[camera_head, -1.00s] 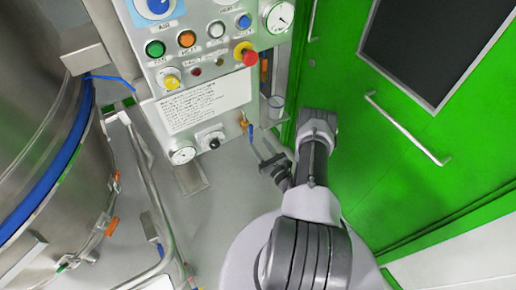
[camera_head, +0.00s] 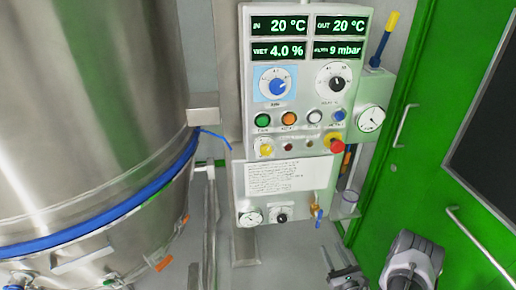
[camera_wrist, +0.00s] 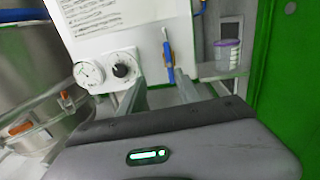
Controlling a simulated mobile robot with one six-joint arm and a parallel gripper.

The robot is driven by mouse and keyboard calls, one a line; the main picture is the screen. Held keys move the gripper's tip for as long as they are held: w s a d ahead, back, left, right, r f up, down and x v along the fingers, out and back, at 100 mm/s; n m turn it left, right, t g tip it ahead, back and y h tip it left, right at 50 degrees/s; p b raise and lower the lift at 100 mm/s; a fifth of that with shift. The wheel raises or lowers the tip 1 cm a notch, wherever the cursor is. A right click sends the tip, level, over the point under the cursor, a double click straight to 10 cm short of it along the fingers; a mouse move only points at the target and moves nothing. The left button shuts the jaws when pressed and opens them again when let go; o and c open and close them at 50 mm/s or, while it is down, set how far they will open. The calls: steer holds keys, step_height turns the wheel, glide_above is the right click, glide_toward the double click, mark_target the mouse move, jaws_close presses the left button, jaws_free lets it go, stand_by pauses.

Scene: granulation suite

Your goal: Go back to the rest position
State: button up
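My gripper (camera_head: 338,256) is at the bottom of the head view, below and in front of the control panel (camera_head: 262,150). In the wrist view its two fingers (camera_wrist: 160,92) stand apart with nothing between them. They point toward the lower part of the panel. A small brass and blue valve (camera_head: 317,213) on the panel's lower right also shows in the wrist view (camera_wrist: 169,65), beyond the fingers. I cannot tell how far away it is. The rest of my arm is mostly cut off by the lower edge of the head view.
A large steel vessel (camera_head: 90,90) with a blue band fills the left. A green door (camera_head: 455,150) with a handle is at the right. A clear cup (camera_wrist: 228,52) sits on a small shelf beside the panel. A steel rail (camera_head: 209,230) stands between vessel and panel.

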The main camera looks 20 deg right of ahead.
steer(key=w+a+r+n+g+y, duration=0.2)
steer(key=w+a+r+n+y, duration=0.3)
steer(key=a+r, duration=0.4)
steer(key=w+a+r+n+g+y, duration=0.25)
steer(key=a+r+n+y, duration=0.4)
steer(key=r, duration=0.45)
steer(key=s+a+r+n+g+y, duration=0.4)
steer(key=a+r+n+g, duration=0.35)
steer(key=a+r, duration=0.4)
steer(key=s+a+r+n+g+h, duration=0.4)
steer(key=s+a+n, duration=0.3)
steer(key=s+a, duration=0.3)
steer(key=s+d+r+n+t+h, duration=0.1)
steer(key=s+d+r+n+h, duration=0.1)
steer(key=s, duration=0.4)
steer(key=s+d+r+n+t+h, duration=0.2)
steer(key=s+n+h, duration=0.2)
steer(key=s+h, duration=0.1)
steer(key=shift+s+d+r+t, duration=0.2)
steer(key=shift+s+t, duration=0.1)
steer(key=shift+s, duration=0.1)
steer(key=shift+h, duration=0.25)
steer(key=shift+c, duration=0.2)
